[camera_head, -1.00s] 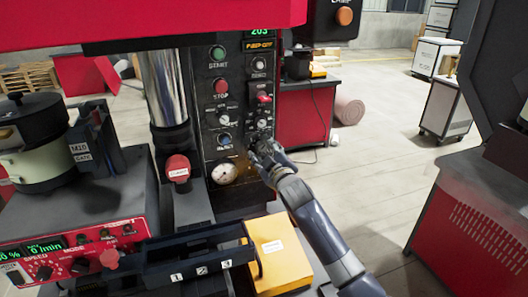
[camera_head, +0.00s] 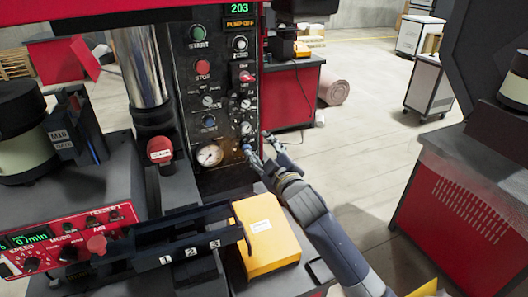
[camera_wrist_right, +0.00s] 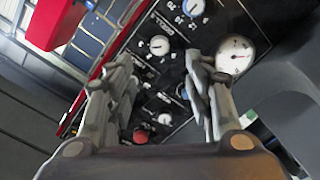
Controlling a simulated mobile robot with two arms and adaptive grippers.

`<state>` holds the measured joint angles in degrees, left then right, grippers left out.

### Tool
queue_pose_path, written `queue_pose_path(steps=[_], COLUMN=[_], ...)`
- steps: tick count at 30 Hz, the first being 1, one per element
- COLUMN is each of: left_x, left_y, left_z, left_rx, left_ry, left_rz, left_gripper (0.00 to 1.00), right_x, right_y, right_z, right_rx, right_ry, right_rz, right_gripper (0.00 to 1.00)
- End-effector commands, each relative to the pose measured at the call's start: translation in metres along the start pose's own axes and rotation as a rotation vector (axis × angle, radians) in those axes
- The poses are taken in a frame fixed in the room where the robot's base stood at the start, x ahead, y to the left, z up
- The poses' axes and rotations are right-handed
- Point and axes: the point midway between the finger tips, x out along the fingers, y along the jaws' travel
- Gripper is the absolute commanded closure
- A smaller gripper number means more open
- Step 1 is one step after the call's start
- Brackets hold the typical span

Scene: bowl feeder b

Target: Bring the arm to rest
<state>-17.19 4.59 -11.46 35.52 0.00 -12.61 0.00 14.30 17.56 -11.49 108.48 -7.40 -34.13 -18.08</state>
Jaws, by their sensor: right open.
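My right gripper (camera_head: 258,152) is in front of the lower right part of the black control panel (camera_head: 222,110). In the right wrist view the same gripper (camera_wrist_right: 158,80) has its two fingers spread apart, with nothing between them but the panel behind. The panel has a green start button (camera_head: 198,33), a red stop button (camera_head: 203,67), several knobs and a round gauge (camera_head: 209,155). I cannot tell whether a fingertip touches a knob. My left gripper is not in view.
A yellow box (camera_head: 266,235) lies just below my right forearm, beside a dark rack (camera_head: 190,258) with numbered labels. A red-fronted control box (camera_head: 65,240) stands at left. A red cabinet (camera_head: 465,215) is at right. Open floor (camera_head: 375,150) lies between.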

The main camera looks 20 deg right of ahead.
Motion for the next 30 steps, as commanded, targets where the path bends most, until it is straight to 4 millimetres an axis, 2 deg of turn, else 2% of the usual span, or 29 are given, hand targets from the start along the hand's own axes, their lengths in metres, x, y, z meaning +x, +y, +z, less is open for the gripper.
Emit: queue_pose_path(steps=[6, 18, 20, 22, 26, 29, 30], left_x=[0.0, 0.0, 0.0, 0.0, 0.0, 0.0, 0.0], left_y=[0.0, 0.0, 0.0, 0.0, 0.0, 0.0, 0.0], left_z=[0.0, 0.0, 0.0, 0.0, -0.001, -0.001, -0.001], left_rx=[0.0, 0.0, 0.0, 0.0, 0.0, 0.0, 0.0], left_ry=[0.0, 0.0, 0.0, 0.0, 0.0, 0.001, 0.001], left_rz=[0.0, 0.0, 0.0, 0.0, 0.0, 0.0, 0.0], left_gripper=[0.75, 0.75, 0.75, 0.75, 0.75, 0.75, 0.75], right_x=[-0.009, -0.009, -0.011, -0.019, -0.056, -0.105, -0.128], right_y=[0.0, 0.0, -0.004, -0.015, -0.059, -0.102, -0.118], right_z=[0.0, 0.0, 0.003, 0.013, 0.05, 0.086, 0.099], right_rx=[0.0, 0.0, 0.007, 0.03, 0.123, 0.223, 0.263], right_ry=[0.0, -0.001, -0.009, -0.043, -0.182, -0.345, -0.414], right_rz=[0.0, -0.001, -0.007, -0.031, -0.124, -0.219, -0.257], right_gripper=[0.53, 0.53, 0.53, 0.53, 0.53, 0.53, 0.53])
